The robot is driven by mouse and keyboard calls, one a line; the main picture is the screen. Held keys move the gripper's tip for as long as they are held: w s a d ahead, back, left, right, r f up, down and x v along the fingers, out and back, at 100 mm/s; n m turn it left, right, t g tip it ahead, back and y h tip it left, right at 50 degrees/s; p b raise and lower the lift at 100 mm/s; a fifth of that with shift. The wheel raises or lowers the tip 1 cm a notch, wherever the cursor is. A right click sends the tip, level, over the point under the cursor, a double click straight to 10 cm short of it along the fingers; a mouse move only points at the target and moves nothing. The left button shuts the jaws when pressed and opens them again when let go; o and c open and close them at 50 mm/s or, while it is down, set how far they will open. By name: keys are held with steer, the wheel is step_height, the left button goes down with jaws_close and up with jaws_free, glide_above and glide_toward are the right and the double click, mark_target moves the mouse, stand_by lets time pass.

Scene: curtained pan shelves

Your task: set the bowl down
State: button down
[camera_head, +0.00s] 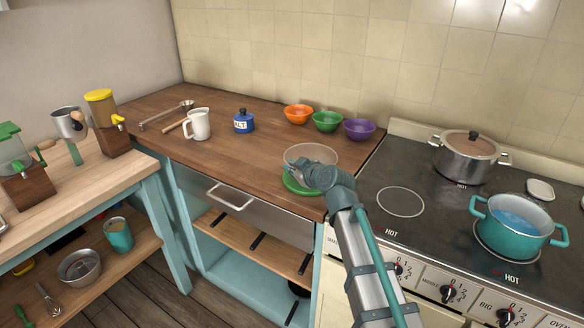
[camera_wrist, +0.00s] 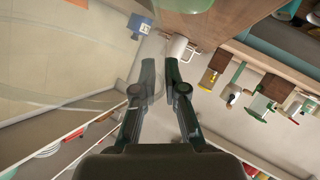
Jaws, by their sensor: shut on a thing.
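A clear glass bowl (camera_head: 311,152) is over the front right part of the wooden counter. In the wrist view the bowl (camera_wrist: 75,95) fills much of the left side, and things show through it. My gripper (camera_head: 312,172) is at the bowl's near side, partly hidden by my wrist; in the wrist view its fingers (camera_wrist: 160,65) are closed together on the bowl's edge. A green dish (camera_head: 297,187) lies on the counter under the bowl, partly covered by it and my arm. I cannot tell whether the bowl touches it.
Orange (camera_head: 298,115), green (camera_head: 327,122) and purple (camera_head: 359,129) bowls stand along the back. A salt jar (camera_head: 243,122) and white mug (camera_head: 199,125) stand left. Right is the stove, with a steel pot (camera_head: 466,160) and teal pot (camera_head: 514,224). The counter's left middle is clear.

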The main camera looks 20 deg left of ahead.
steer(key=shift+f, duration=0.15)
steer(key=c, duration=1.2)
jaws_free()
steer(key=shift+o, duration=0.2)
steer(key=v, duration=1.2)
steer(key=shift+c, duration=0.3)
jaws_close()
